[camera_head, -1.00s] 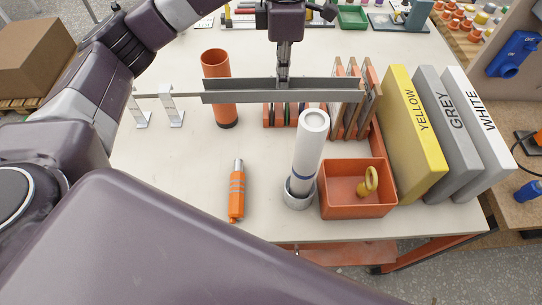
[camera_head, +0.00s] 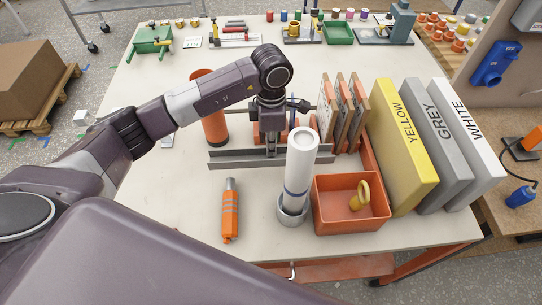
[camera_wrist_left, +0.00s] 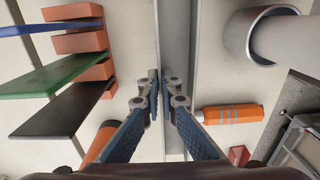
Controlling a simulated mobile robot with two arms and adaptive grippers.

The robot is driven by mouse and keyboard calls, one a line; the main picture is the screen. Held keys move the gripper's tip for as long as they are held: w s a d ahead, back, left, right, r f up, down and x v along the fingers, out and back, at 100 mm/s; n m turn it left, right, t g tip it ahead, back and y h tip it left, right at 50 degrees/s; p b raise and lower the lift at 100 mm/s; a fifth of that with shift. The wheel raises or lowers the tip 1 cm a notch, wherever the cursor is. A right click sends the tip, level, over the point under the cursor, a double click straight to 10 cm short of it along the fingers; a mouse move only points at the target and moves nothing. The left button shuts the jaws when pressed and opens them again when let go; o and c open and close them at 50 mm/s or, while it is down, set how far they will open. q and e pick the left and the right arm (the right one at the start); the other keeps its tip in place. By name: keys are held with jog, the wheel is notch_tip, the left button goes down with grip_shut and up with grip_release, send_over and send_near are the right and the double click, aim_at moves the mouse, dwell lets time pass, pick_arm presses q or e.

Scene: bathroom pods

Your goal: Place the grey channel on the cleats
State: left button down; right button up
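The grey channel (camera_head: 235,158) is a long, straight metal profile, lying left to right behind the white cylinder in the head view. In the left wrist view the channel (camera_wrist_left: 177,45) runs up the picture between my fingers. My left gripper (camera_head: 270,150) points down at the middle of the channel, and its fingertips (camera_wrist_left: 162,82) are closed on one of its walls. I cannot tell whether the channel touches the table. Of the cleats, only a bit of a metal foot (camera_head: 167,141) shows below my left forearm; the rest is hidden. My right gripper is not in view.
The white cylinder (camera_head: 300,165) stands in a metal cup, close in front of the channel. An orange tube (camera_head: 214,127) stands behind its left part. An orange bin (camera_head: 335,218), an orange marker-like tool (camera_head: 230,212) and a yellow panel (camera_head: 405,150) are nearby. Table at left front is clear.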

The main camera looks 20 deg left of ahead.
aim_at(271, 161)
pick_arm(q)
notch_tip(271, 161, down, 6)
jog(key=shift+f+p, duration=0.15)
jog(key=shift+p, duration=0.55)
jog(key=shift+f, duration=0.2)
jog(key=c, duration=2.2)
grip_release()
jog(key=shift+o, duration=0.2)
jog(key=shift+r, duration=0.1)
